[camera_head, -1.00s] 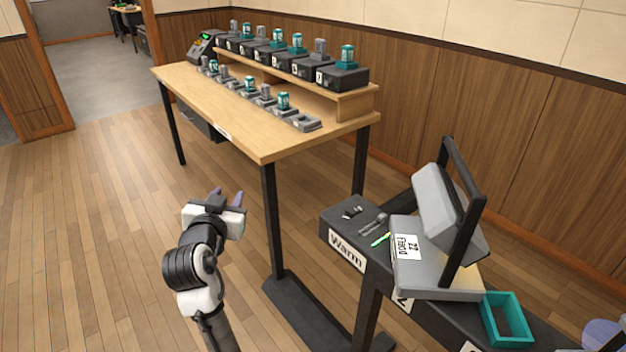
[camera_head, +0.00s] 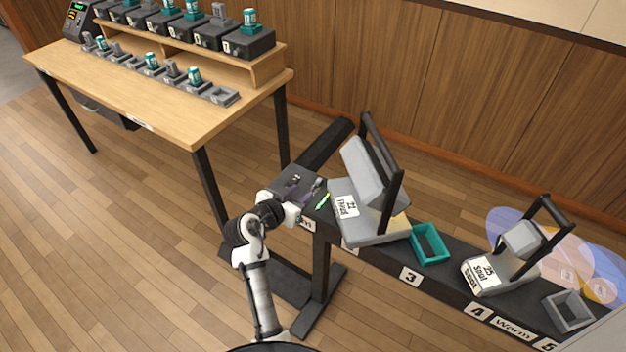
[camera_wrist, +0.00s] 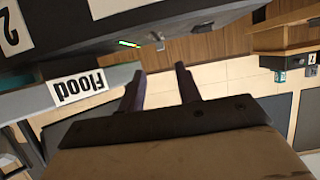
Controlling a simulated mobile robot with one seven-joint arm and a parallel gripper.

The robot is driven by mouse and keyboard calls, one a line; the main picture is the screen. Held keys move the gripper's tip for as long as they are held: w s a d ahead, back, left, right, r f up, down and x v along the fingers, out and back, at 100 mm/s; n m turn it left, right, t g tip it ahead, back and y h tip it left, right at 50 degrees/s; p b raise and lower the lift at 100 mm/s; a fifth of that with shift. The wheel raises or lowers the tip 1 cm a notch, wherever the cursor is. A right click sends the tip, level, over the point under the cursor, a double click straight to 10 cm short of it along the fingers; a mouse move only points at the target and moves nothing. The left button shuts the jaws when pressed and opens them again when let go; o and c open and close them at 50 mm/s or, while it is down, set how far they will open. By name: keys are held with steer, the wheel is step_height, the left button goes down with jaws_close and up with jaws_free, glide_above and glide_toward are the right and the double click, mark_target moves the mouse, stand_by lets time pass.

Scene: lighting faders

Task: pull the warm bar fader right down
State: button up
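No part that I can clearly identify as the warm bar fader shows. A dark bar (camera_head: 380,253) carries a "Warm" label (camera_head: 513,329) towards its right part; another label at its left end is mostly hidden by my gripper. A bright green stick (camera_head: 323,201) and small grey tools (camera_head: 317,186) lie on that left end. My gripper (camera_head: 299,190) is over the left end of the bar in the head view. In the wrist view my gripper (camera_wrist: 161,85) has its two dark fingers apart, with nothing between them; the green stick (camera_wrist: 130,44) shows beyond them.
A Flood lamp (camera_head: 365,215) stands on the bar right of my gripper; its label (camera_wrist: 80,87) shows upside down in the wrist view. A teal frame (camera_head: 431,245) and a Spot lamp (camera_head: 495,270) stand farther right. A wooden desk (camera_head: 160,110) stands at the upper left.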

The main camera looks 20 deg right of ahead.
mark_target(317, 182)
steer(key=p+x, duration=0.2)
steer(key=x, duration=0.6)
steer(key=shift+w+d, duration=0.15)
steer(key=shift+w, duration=0.05)
steer(key=shift+f, duration=0.1)
jaws_close()
